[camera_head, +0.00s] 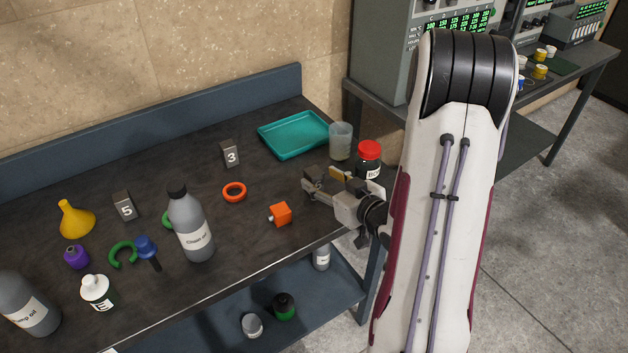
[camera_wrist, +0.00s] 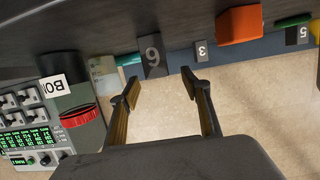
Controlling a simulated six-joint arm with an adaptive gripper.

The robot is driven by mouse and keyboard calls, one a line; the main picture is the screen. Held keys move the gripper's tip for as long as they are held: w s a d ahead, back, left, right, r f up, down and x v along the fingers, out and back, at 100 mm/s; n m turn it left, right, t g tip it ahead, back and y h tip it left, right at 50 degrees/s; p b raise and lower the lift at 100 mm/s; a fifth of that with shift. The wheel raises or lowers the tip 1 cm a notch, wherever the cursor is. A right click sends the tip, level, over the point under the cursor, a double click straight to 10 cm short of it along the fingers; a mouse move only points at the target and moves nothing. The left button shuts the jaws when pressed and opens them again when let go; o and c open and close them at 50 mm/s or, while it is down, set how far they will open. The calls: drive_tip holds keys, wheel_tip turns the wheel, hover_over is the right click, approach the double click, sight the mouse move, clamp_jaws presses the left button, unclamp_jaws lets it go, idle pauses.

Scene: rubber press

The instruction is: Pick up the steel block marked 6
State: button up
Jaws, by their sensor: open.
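The steel block marked 6 (camera_wrist: 152,57) shows in the wrist view, where the picture is roughly upside down. It is a dark grey block with a pale 6, standing on the dark bench. It appears just beyond my fingertips, nearer the left finger. My gripper (camera_wrist: 160,78) is open and nothing is between its fingers. In the head view my gripper (camera_head: 319,180) is low over the right part of the bench, left of the red-lidded jar. There I cannot make out block 6 apart from the grey fingers.
A red-lidded jar (camera_head: 369,158) and a translucent beaker (camera_head: 340,141) stand close to my gripper. A teal tray (camera_head: 293,136) lies behind. Block 3 (camera_head: 230,153), an orange cube (camera_head: 280,214) and a grey bottle (camera_head: 191,228) are leftward. Block 5 (camera_head: 125,206) stands farther left.

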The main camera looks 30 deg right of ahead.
sight(319, 175)
drive_tip(key=shift+d+x, duration=0.15)
drive_tip(key=shift+x, duration=1.15)
drive_tip(key=shift+d+x, duration=0.1)
drive_tip(key=shift+x, duration=1.2)
clamp_jaws()
